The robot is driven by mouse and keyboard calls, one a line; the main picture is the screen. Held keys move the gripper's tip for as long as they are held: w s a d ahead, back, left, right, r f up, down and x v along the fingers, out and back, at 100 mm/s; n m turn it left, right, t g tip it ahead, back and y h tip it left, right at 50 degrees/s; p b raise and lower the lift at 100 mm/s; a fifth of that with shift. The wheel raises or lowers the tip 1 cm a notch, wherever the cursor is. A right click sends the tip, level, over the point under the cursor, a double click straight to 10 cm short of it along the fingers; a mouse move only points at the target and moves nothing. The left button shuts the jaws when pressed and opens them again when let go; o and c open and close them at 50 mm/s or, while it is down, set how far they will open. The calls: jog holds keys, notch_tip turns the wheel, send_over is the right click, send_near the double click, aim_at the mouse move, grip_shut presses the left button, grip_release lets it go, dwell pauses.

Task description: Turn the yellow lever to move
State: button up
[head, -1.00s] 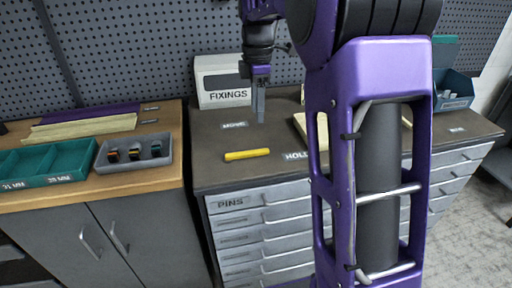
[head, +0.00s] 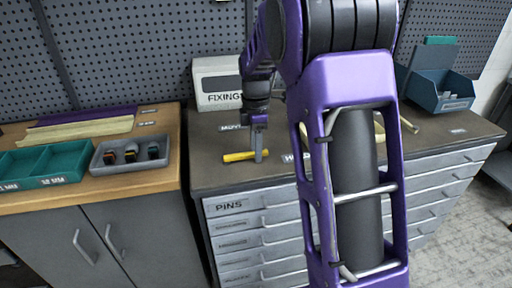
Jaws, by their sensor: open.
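The yellow lever (head: 236,157) lies flat on the dark top of the drawer cabinet, pointing left to right in the head view. The MOVE label (head: 232,127) is on the surface behind it, partly covered by my arm. The HOLD label (head: 288,157) is to its right, mostly hidden by my arm. My gripper (head: 259,157) points down at the lever's right end and overlaps it in the picture. The gripper is open; its fingers look like one narrow grey shape from this side. I cannot tell whether they touch the lever.
A white FIXINGS box (head: 217,84) stands behind the lever. A grey tray (head: 131,154) and a teal bin (head: 45,166) sit on the wooden bench to the left. A blue-grey bin (head: 440,90) stands at the back right. The cabinet top left of the lever is clear.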

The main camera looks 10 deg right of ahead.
grip_shut()
dwell(1.3)
